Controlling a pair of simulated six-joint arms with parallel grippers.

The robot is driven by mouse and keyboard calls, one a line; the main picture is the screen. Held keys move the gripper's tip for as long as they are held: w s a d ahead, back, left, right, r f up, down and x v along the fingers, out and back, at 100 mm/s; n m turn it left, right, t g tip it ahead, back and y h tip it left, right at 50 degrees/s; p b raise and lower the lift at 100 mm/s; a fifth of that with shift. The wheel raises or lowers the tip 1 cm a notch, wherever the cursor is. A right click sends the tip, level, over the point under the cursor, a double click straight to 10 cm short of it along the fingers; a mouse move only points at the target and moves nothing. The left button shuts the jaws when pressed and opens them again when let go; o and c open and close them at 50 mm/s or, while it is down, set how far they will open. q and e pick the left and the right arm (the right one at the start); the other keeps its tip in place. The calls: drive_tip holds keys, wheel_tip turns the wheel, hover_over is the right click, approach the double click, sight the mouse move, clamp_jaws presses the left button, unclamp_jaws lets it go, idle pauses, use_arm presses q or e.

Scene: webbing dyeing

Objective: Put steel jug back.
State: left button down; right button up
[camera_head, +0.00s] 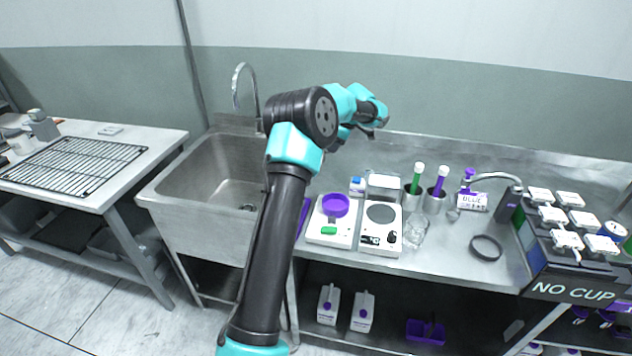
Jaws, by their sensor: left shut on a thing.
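My left arm crosses the middle of the view, and my left gripper (372,118) is at its far end, high above the back edge of the steel bench. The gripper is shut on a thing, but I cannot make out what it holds. No steel jug can be clearly picked out. My right gripper is not in view.
A steel sink (215,170) is left of my arm, and a white table with a black rack (75,165) is further left. On the bench are a white scale (380,240), a clear glass vessel (416,230), a black ring (486,247) and a "NO CUP" machine (575,291).

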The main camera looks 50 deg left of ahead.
use_arm(q)
drive_tip(key=shift+f, duration=2.45)
drive_tip(key=shift+f, duration=2.5)
drive_tip(key=shift+f, duration=0.2)
drive_tip(key=c, duration=1.1)
unclamp_jaws()
drive_tip(key=shift+r, duration=0.15)
drive_tip(key=v, duration=1.2)
